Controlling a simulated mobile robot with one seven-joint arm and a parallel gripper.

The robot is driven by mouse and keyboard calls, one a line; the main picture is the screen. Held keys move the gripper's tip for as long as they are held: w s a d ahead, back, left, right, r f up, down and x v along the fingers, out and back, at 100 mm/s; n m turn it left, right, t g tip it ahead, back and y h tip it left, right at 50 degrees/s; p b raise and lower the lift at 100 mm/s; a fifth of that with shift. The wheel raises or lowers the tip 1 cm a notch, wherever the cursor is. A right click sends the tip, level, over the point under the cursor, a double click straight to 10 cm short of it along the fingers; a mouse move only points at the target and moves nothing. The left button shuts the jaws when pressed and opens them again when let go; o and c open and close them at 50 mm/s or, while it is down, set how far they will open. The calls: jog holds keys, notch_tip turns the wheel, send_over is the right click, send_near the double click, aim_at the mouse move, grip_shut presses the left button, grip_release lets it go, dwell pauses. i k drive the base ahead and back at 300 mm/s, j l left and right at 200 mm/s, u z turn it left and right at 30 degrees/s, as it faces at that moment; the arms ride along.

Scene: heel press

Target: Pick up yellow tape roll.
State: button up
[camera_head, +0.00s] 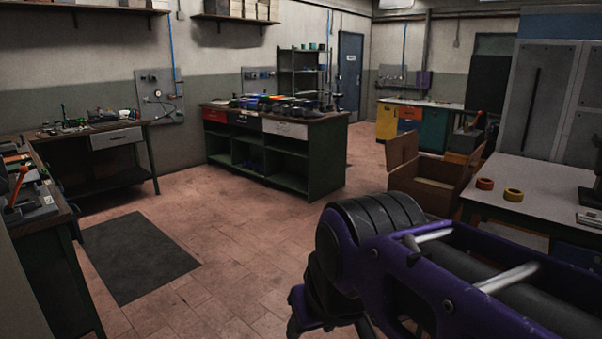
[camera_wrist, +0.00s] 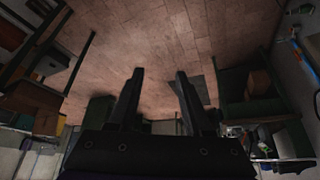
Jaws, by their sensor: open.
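The yellow tape roll (camera_head: 513,195) lies flat on the pale top of the table at the right in the head view. An orange tape roll (camera_head: 485,184) lies just to its left, a small gap apart. My purple arm fills the lower right of the head view, in front of the table; the gripper's fingertips cannot be made out there. In the wrist view my gripper (camera_wrist: 160,82) is open and empty, with two dark fingers spread apart over the tiled floor. I cannot make out the yellow tape roll in the wrist view.
The pale table (camera_head: 545,175) also holds a dark object at its right edge. An open cardboard box (camera_head: 425,190) stands left of it. A green workbench (camera_head: 310,155) stands mid-room, and a dark mat (camera_head: 135,255) lies on the left. The tiled floor between is clear.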

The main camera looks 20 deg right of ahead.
aim_at(510, 194)
jog(key=z, duration=1.9)
